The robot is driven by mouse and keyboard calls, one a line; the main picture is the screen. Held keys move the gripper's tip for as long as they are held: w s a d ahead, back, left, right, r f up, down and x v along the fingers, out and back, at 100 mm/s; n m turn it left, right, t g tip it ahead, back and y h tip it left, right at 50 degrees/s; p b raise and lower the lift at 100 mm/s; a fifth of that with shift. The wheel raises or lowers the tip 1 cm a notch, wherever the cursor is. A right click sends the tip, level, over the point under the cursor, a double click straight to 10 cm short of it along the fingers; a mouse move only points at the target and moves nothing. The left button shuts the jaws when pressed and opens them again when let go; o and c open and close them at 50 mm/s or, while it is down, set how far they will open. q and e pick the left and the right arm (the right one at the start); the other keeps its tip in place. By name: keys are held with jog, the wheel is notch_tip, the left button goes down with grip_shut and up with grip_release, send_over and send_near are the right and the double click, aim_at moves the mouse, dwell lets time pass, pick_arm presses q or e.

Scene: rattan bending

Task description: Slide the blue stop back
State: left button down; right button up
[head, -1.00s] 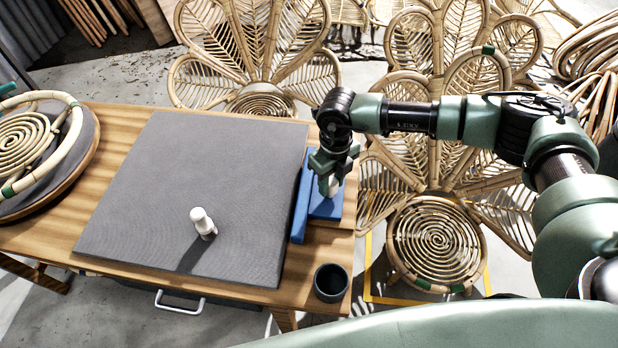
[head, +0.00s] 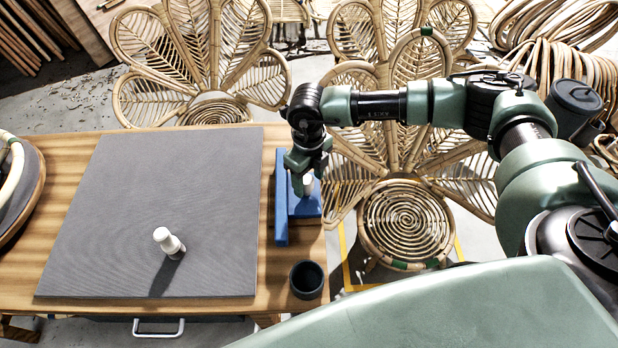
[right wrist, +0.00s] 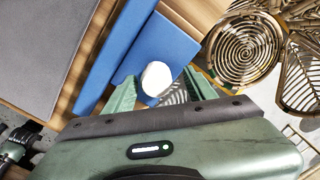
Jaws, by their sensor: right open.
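The blue stop (head: 281,212) lies along the right edge of the wooden table, as a long raised bar with a flat blue plate at its right. A white rounded knob (right wrist: 156,79) stands on the plate. My right gripper (head: 303,184) points down over the plate, and its two green fingers are apart, one on each side of the knob. In the right wrist view the blue stop (right wrist: 118,48) stretches ahead of the open fingers. I cannot tell whether either finger touches the knob. My left gripper is in neither current view.
A grey mat (head: 170,205) covers much of the table (head: 65,155), with a white bottle-like piece (head: 168,241) standing on it. A dark cup (head: 307,279) stands near the front right corner. Rattan chairs (head: 407,222) stand behind and right of the table.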

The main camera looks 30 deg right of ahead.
notch_tip(320, 180, up, 8)
jog(key=shift+d+f+b, duration=0.1)
jog(key=shift+f+b, duration=0.1)
jog(key=shift+b, duration=0.45)
